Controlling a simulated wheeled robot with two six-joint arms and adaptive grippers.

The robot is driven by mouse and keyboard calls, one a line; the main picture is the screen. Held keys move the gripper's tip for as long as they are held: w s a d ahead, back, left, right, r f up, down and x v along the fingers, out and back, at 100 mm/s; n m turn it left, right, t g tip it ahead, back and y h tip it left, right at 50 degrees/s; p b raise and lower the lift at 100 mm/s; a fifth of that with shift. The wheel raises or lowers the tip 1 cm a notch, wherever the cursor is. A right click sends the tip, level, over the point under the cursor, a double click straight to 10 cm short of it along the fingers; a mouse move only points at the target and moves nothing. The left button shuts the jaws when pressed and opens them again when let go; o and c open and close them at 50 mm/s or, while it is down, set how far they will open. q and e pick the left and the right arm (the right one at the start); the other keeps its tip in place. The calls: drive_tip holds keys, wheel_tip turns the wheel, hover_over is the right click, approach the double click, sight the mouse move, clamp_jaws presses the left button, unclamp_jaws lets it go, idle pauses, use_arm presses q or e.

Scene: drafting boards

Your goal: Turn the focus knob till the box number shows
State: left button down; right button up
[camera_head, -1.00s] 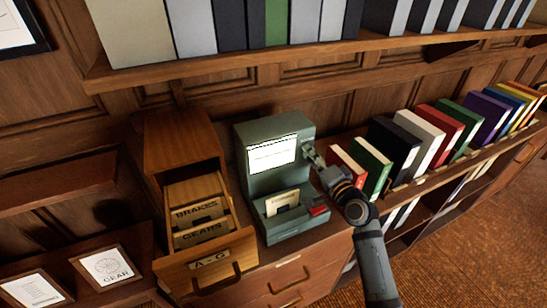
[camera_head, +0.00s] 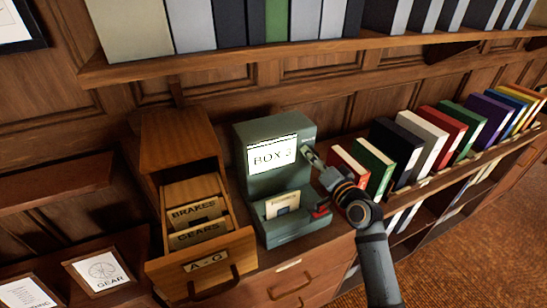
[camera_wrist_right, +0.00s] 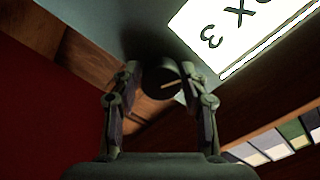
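The grey-green reader (camera_head: 252,190) stands on the wooden cabinet, and its lit screen (camera_head: 271,154) reads "BOX 3" in clear dark letters. The screen also shows, turned, in the right wrist view (camera_wrist_right: 235,32). The dark round focus knob (camera_wrist_right: 163,92), with a pale pointer line, is on the reader's side beside the screen. My right gripper (camera_head: 311,155) is at that side, and in the wrist view its fingers (camera_wrist_right: 163,88) are closed around the knob, one on each side. In the head view the gripper hides the knob. My left gripper is not in view.
An open wooden card drawer (camera_head: 200,262) marked "A-G" juts out left of the reader, holding "BRAKES" and "GEARS" cards. A card (camera_head: 282,204) sits in the reader's lower tray. Books (camera_head: 395,145) stand close to the right, and a shelf (camera_head: 250,61) runs above.

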drive_tip(key=shift+o, duration=1.2)
drive_tip(key=shift+r, duration=0.1)
drive_tip(key=p+v, duration=0.2)
drive_tip(key=v, duration=0.7)
